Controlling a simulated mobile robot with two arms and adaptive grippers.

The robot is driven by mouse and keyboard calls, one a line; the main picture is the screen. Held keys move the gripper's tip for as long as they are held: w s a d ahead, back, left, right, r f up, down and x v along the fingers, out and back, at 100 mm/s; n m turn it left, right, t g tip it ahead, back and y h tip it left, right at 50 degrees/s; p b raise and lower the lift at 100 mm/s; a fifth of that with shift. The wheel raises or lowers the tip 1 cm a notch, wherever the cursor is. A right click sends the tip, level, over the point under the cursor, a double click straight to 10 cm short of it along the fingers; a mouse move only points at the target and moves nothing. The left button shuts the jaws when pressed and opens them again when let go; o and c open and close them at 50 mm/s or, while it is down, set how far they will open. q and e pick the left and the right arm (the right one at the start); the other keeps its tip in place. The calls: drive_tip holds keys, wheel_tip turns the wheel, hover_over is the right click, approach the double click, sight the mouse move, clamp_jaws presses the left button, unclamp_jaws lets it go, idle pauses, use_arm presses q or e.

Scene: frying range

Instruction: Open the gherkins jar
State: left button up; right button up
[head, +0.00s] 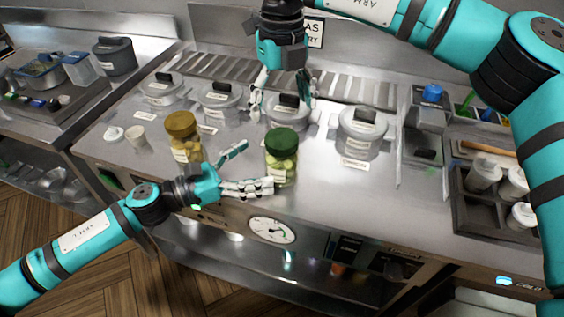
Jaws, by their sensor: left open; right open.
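A glass jar with a dark green lid (282,137) and pale green pieces inside stands upright near the counter's front edge; it looks like the gherkins jar, its label too small to read. A second jar with a gold-brown lid (182,123) and yellowish contents stands to its left. My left gripper (251,167) is open at the left of the green-lidded jar, its lower finger reaching in front of the jar's base. I cannot tell if it touches. My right gripper (279,104) is open and empty, pointing down above and behind the green lid. The lid is on the jar.
Several lidded grey pots stand behind the jars, including one at right (362,133). A small white cup (135,137) stands at left. A dark holder with white-lidded containers (485,176) is at right. Counter right of the green-lidded jar is clear.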

sight(282, 154)
use_arm(q)
drive_tip(key=x, duration=0.7)
drive_tip(key=shift+s, duration=0.1)
drive_tip(key=shift+c, duration=0.4)
